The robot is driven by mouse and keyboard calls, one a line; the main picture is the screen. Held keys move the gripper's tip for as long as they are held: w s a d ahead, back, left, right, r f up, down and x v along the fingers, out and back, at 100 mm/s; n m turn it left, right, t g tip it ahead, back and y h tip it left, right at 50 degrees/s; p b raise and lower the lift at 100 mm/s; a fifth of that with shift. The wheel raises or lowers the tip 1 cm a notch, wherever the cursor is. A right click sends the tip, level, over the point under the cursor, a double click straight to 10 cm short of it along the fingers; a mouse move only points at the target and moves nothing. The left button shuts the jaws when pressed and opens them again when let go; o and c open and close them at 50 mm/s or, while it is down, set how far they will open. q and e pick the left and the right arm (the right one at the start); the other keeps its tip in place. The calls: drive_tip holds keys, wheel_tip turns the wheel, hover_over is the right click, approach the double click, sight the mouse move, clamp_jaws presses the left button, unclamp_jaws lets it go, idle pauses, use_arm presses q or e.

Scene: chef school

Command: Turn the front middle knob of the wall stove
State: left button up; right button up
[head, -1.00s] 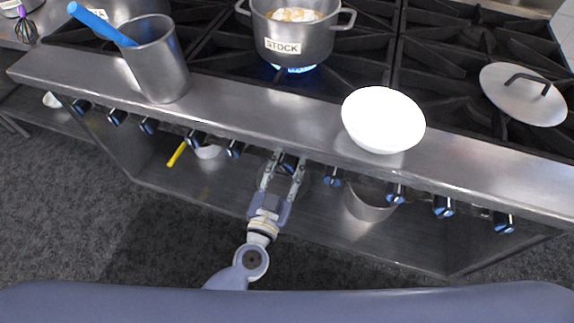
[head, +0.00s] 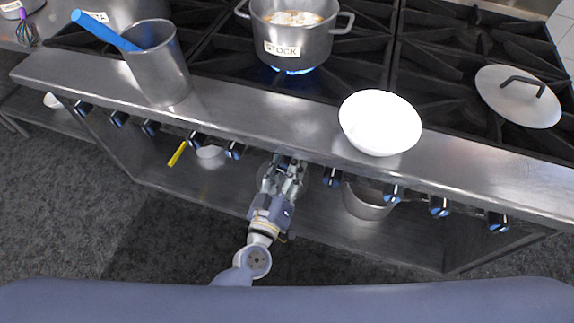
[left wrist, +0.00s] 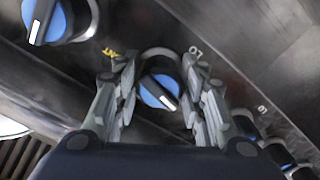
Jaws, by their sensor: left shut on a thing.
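The wall stove (head: 235,127) runs across the head view, with a row of black and blue knobs along its steel front. My left gripper (head: 287,164) is at a knob near the middle of that row, and its fingers hide most of the knob in the head view. In the left wrist view this knob (left wrist: 158,92) is blue and black with a white pointer line, which points down and right. The left gripper (left wrist: 158,70) is shut on it, one finger on each side. My right gripper is in neither view.
Neighbouring knobs stand close by on the left (head: 234,150) and right (head: 331,178). A white bowl (head: 380,123) and a steel container (head: 160,68) stand on the front ledge. The stock pot (head: 297,38) is over a blue flame (head: 290,71). A lid (head: 517,97) lies at right.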

use_arm(q)
drive_tip(key=n, duration=0.3)
drive_tip(key=shift+n, duration=0.4)
drive_tip(key=n, duration=0.4)
drive_tip(key=shift+d+n+b, duration=0.1)
drive_tip(key=shift+n+b, duration=0.2)
drive_tip(key=shift+b, duration=0.05)
drive_tip(key=n, duration=0.3)
drive_tip(key=shift+n+b, duration=0.3)
drive_tip(key=n+b, duration=0.1)
drive_tip(key=n, duration=0.3)
drive_tip(key=shift+r, duration=0.15)
drive_tip(key=o, duration=1.1)
drive_tip(key=shift+c, duration=0.2)
drive_tip(key=shift+s, duration=0.15)
drive_tip(key=v, duration=1.2)
